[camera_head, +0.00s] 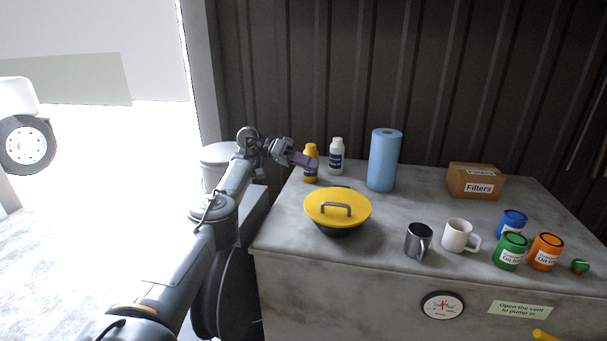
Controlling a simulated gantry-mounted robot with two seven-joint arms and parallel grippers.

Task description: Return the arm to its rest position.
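My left arm reaches up from the lower left, and its gripper (302,158) is over the back left part of the grey bench, close to the yellow bottle (311,172). A purple piece shows at the gripper's tip. I cannot tell whether it is part of the fingers or something held, or whether the gripper touches the bottle. The gripper is too small here to show if it is open or shut. My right gripper is not in view.
The bench (290,225) holds a yellow-lidded pan (322,205), white bottle (336,157), blue roll (383,162), Filters box (475,182), dark mug (418,241), white mug (457,235) and several cans, including an orange one (546,252). A corrugated wall (440,80) stands behind.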

